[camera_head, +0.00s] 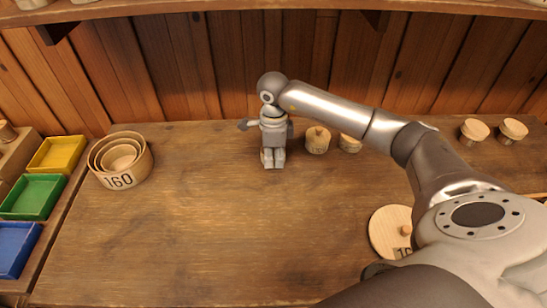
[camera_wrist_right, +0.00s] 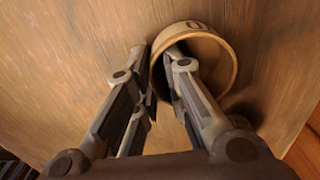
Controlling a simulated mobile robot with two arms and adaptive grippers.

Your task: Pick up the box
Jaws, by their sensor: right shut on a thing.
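A round, open wooden box (camera_wrist_right: 226,52) with dark markings shows in the right wrist view. My right gripper (camera_wrist_right: 158,72) is shut on its wall, with one finger inside the box and the other outside. In the head view my right gripper (camera_head: 273,162) points down at the middle of the table, and it hides most or all of that box. I cannot tell whether the box touches the table. My left gripper is not in view.
Nested round boxes (camera_head: 119,181) marked 160 stand at the left, beside yellow (camera_head: 57,154), green (camera_head: 32,197) and blue (camera_head: 14,250) trays. Small knobbed lids (camera_head: 317,147) stand right of my gripper. A large lid (camera_head: 385,232) lies nearer. The table's left-centre is clear.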

